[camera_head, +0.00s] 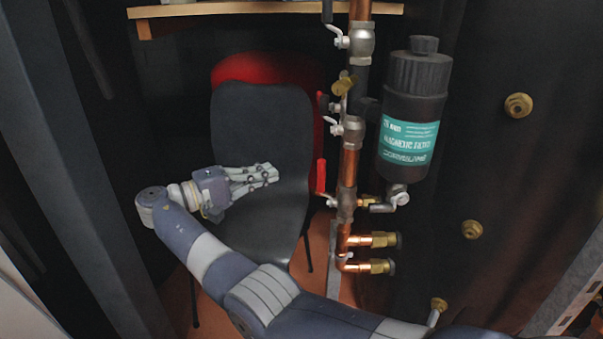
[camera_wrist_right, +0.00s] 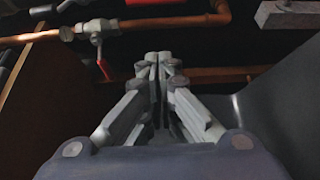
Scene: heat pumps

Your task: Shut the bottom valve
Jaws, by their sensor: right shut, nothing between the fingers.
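The bottom valve (camera_head: 346,205) sits low on the vertical copper pipe in the head view. Its red handle (camera_head: 320,176) stands upright, left of the pipe and roughly along it. My right gripper (camera_head: 274,172) is shut and empty, left of the red handle and apart from it, in front of the chair. In the right wrist view the shut fingers (camera_wrist_right: 160,62) point forward. A valve with a red handle (camera_wrist_right: 104,68) shows there beyond and left of the fingertips; I cannot tell for sure which valve it is. My left gripper is not in view.
A middle valve (camera_head: 352,127) and a top valve (camera_head: 361,42) sit higher on the pipe. A black filter canister (camera_head: 414,85) hangs to its right. Two brass-ended stubs (camera_head: 380,240) stick out below. A grey chair (camera_head: 262,115) and a red one (camera_head: 262,68) stand behind my gripper.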

